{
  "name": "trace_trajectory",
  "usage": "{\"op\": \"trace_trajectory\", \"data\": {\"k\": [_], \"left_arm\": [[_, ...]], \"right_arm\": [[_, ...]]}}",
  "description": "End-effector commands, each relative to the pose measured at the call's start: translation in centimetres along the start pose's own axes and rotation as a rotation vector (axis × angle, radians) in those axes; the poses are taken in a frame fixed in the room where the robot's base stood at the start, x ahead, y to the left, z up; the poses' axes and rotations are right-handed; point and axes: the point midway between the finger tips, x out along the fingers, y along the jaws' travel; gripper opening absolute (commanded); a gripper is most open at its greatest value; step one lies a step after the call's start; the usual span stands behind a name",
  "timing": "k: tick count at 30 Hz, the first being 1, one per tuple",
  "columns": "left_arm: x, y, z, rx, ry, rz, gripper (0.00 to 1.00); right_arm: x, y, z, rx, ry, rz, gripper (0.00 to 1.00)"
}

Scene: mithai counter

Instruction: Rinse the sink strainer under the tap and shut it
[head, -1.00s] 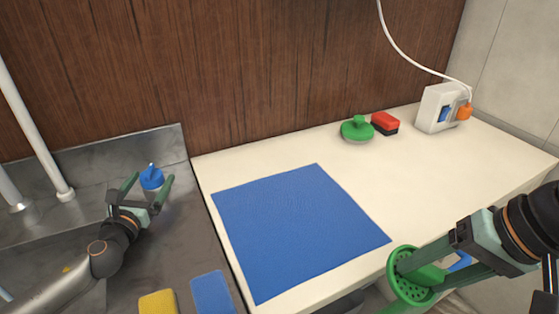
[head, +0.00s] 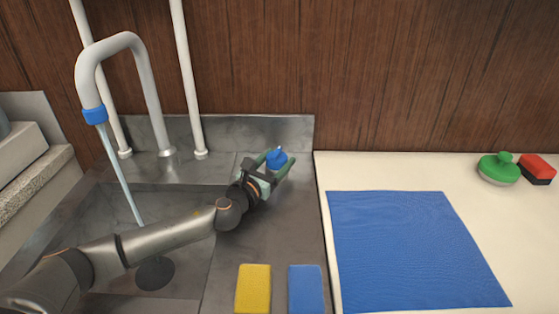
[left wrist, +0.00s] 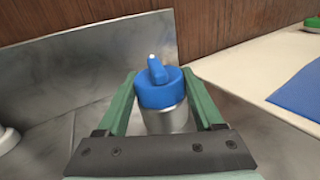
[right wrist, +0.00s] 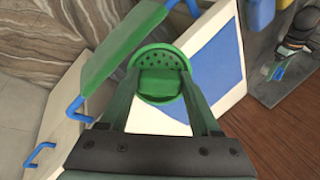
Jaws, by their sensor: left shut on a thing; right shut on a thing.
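The tap's grey spout (head: 128,42) arches over the sink (head: 60,215), and a thin stream of water (head: 122,175) falls from its blue tip. The blue-topped tap knob (head: 277,157) stands at the back of the metal top; its grey base shows in the left wrist view (left wrist: 168,120). My left gripper (head: 274,168) is shut on the knob, a finger on each side. The green, perforated round strainer (right wrist: 160,58) is between the fingers of my right gripper (right wrist: 160,88), which is shut on it. The head view does not show the strainer.
A yellow sponge (head: 254,289) and a blue one (head: 306,289) lie right of the sink. A blue mat (head: 410,250) covers part of the pale counter, with a green-handled scrubber (head: 498,168) and red brush (head: 538,168) behind. A green panel (right wrist: 120,45) is near the right gripper.

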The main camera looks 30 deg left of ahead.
Motion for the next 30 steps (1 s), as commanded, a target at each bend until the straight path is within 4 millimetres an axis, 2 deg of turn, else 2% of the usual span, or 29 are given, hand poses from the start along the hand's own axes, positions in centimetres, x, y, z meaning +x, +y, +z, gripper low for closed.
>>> {"op": "trace_trajectory", "data": {"k": [1, 7, 11, 19, 24, 30], "left_arm": [[0.0, 0.0, 0.0, 0.001, 0.000, 0.001, 0.34], [0.0, 0.1, 0.0, 0.001, 0.000, 0.001, 0.13], [0.0, 0.0, 0.2, -0.002, 0.002, 0.018, 0.13], [0.1, -0.1, 0.5, -0.004, 0.016, 0.206, 0.13], [0.1, 0.0, 0.3, -0.001, 0.020, 0.295, 0.13], [0.0, 0.1, 0.1, 0.002, 0.020, 0.319, 0.13]], "right_arm": [[0.0, 0.0, 0.0, 0.000, 0.000, 0.000, 0.09], [0.0, 0.0, 0.0, 0.000, 0.000, 0.000, 0.09], [-0.6, -0.3, -0.1, 0.000, 0.001, 0.000, 0.09], [-3.5, -1.7, -0.5, 0.000, 0.000, 0.000, 0.09], [-4.2, -2.0, -0.5, 0.000, 0.000, 0.000, 0.09], [-4.2, -2.0, -0.5, 0.000, 0.000, 0.000, 0.09]]}}
